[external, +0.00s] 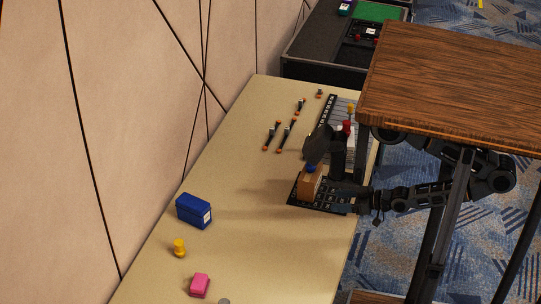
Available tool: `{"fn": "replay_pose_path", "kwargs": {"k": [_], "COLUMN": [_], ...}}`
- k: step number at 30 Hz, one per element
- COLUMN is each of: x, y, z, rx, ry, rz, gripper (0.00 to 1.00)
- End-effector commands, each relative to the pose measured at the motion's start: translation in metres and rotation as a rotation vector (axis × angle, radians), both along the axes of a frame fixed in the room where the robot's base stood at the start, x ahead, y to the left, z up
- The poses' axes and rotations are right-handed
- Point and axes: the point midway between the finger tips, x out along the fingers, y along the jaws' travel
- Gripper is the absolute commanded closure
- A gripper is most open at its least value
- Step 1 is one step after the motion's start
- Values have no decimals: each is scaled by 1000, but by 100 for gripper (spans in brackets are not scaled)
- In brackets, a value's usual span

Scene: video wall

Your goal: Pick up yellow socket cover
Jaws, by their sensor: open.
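A small yellow piece (179,248), shaped like a knob with a wide top, stands on the beige tabletop towards the front left; it looks like the yellow socket cover. Another small yellow thing (350,108) shows at the far right of the table, above a red one. My arm reaches in from the right, below the wooden top. My gripper (343,190) is over the right edge of the table, near the black keypad-like board, well apart from the front yellow piece. It is open; its fingertips are small and dark here, and I cannot make out anything between them.
A blue box (194,211) and a pink block (200,285) stand near the front yellow piece. A brown block (310,183) with a blue top stands on the black board (300,200). A wooden top (450,90) overhangs my arm. The table's middle is clear.

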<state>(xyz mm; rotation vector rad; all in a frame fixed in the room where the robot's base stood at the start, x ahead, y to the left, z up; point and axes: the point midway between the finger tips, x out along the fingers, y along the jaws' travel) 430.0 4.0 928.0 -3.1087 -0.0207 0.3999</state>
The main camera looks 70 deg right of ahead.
Motion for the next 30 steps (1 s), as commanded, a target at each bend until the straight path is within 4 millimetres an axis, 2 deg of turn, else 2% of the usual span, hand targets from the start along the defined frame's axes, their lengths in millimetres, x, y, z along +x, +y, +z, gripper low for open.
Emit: {"fn": "replay_pose_path", "kwargs": {"k": [8, 15, 21, 30], "x": [63, 134, 191, 263], "y": [40, 96, 144, 216], "z": [-40, -67, -77, -70], "rx": [67, 120, 148, 169], "ry": [-100, -173, -209, -253], "rz": [99, 205, 287, 400], "gripper": [32, 32, 32, 32]}}
